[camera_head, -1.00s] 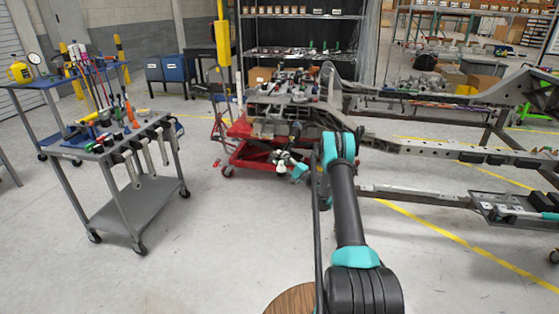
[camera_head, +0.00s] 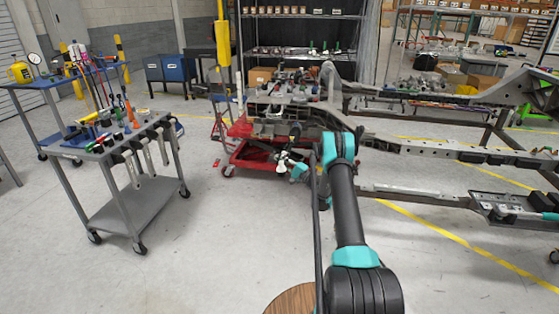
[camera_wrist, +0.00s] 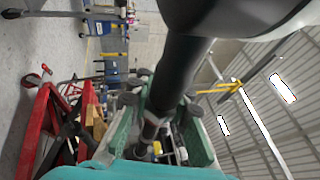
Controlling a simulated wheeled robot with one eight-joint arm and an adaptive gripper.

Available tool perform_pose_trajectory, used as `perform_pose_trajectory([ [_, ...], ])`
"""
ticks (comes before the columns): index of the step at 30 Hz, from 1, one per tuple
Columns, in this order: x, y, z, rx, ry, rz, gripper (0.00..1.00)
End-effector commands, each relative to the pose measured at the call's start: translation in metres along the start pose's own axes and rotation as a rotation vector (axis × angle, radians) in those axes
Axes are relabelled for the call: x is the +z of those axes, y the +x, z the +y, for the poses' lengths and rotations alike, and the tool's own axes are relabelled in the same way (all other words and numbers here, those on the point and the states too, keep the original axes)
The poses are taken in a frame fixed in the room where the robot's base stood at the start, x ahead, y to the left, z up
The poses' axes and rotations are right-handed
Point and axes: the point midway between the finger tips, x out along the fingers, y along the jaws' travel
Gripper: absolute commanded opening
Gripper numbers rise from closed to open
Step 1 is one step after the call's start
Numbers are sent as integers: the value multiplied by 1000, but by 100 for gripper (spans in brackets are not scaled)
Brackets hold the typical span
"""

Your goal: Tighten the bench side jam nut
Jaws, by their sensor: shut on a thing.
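My gripper (camera_head: 283,164) is low in front of the near end of the chassis frame in the head view, small and partly hidden by my arm. In the wrist view my gripper (camera_wrist: 163,122) has its two green-edged fingers on either side of a dark rod (camera_wrist: 180,70). It is shut on this rod. The rod runs from a large dark and white rounded part at the top down between the fingers. I cannot make out the jam nut in either view. The grey chassis frame (camera_head: 425,149) stretches to the right in the head view.
A red lift cart (camera_head: 248,160) stands under the near end of the frame and also shows in the wrist view (camera_wrist: 33,130). A grey tool cart (camera_head: 140,205) with hanging tools is at the left. The floor between the tool cart and my arm is clear.

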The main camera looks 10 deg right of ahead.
Motion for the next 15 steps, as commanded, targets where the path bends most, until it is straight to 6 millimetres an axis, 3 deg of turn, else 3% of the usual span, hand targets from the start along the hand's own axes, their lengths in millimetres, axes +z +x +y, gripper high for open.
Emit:
perform_pose_trajectory([
  [15, 0, 0, 5, 126, -52, 0, 0],
])
